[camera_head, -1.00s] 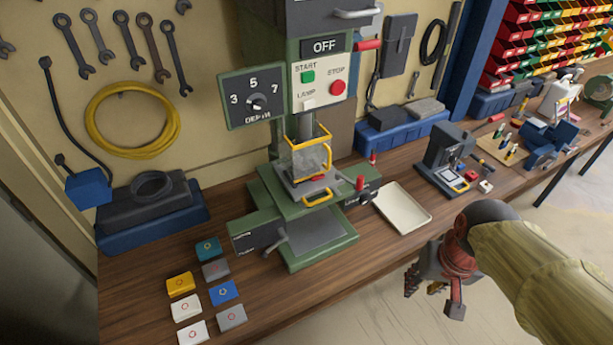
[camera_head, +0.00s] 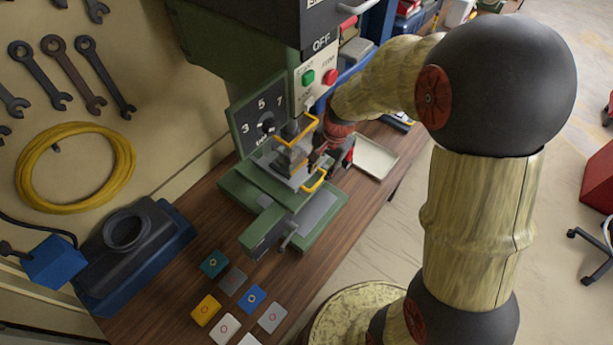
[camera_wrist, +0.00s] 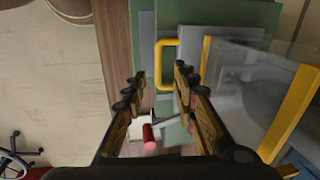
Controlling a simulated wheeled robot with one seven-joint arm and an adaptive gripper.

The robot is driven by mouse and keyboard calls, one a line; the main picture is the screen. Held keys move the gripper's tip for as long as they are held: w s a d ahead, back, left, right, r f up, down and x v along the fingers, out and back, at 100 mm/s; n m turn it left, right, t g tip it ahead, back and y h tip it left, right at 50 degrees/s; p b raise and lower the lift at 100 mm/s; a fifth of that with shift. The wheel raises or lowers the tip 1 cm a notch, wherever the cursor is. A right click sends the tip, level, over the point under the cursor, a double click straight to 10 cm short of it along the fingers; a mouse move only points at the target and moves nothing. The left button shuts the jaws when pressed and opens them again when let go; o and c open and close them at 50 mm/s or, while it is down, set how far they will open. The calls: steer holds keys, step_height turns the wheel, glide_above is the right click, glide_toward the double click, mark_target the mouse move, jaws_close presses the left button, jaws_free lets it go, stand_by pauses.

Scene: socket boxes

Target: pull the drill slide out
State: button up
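The drill slide (camera_head: 284,180) is a grey plate on the green drill press base, with a yellow loop handle (camera_head: 314,181) at its front. In the wrist view the yellow handle (camera_wrist: 157,65) appears between my two fingertips. My gripper (camera_wrist: 160,76) is open, with a wide gap between its fingers and nothing held. Whether the fingers touch the handle, and how far above it they are, I cannot tell. In the head view my gripper (camera_head: 318,160) is beside the slide and partly hidden behind the drill parts.
A clear guard with a yellow frame (camera_wrist: 290,112) stands close to the right finger. A white tray (camera_head: 374,158) lies right of the press. A red-knobbed lever (camera_wrist: 148,138) shows between my fingers. Several coloured tiles (camera_head: 252,298) lie on the bench in front.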

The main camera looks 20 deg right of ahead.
mark_target(317, 183)
steer(key=f, duration=0.5)
steer(key=w+f, duration=0.1)
steer(key=f, duration=0.1)
steer(key=shift+a+f, duration=0.15)
steer(key=shift+f, duration=0.1)
steer(key=shift+c, duration=0.7)
jaws_close()
